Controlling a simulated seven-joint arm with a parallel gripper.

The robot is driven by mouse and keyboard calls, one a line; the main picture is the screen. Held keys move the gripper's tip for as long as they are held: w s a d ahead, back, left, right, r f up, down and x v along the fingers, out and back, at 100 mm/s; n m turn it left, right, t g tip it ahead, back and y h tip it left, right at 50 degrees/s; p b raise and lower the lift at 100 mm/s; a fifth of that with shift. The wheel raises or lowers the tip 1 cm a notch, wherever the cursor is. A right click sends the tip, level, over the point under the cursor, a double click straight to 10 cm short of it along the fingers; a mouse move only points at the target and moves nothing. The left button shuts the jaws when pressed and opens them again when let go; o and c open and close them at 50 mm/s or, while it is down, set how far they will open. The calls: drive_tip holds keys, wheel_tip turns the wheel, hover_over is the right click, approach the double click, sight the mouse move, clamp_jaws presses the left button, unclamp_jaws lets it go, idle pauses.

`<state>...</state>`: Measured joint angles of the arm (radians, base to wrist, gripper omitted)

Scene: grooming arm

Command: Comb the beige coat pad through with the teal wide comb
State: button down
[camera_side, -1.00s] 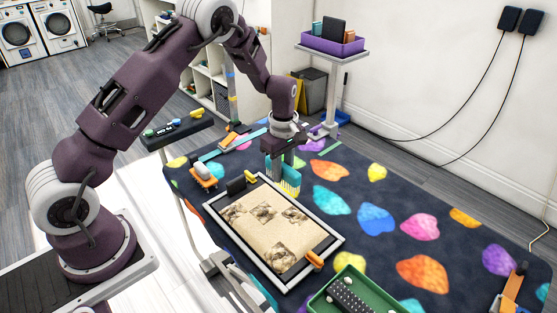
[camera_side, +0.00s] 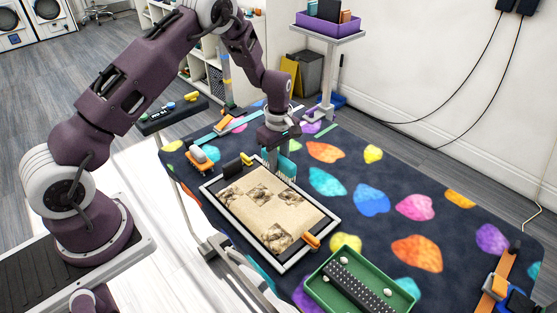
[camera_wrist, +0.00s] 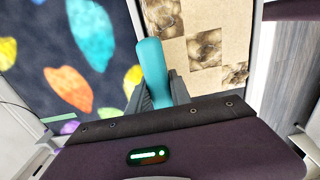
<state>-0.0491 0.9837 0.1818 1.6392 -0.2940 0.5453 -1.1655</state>
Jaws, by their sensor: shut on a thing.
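My gripper (camera_side: 281,147) is shut on the teal wide comb (camera_side: 287,166) and holds it upright at the far right edge of the coat pad frame. In the wrist view the comb's teal handle (camera_wrist: 152,70) stands between my fingers; its teeth are hidden there. The beige coat pad (camera_side: 262,211) lies in a pale-rimmed frame on the table, with several brown tangled patches on it. It also shows in the wrist view (camera_wrist: 180,15), beside the handle. I cannot tell whether the teeth touch the pad.
An orange clip (camera_side: 311,241) and a yellow clip (camera_side: 247,159) sit on the frame. A green tray (camera_side: 318,285) with a black bristled strip is at the front. An orange-based brush (camera_side: 201,160) lies left of the frame.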

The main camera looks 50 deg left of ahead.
drive_tip(key=shift+f, duration=0.85)
drive_tip(key=s, duration=0.8)
drive_tip(key=shift+s, duration=0.2)
drive_tip(key=s, duration=0.8)
drive_tip(key=shift+w, duration=0.1)
idle(0.4)
drive_tip(key=w, duration=0.8)
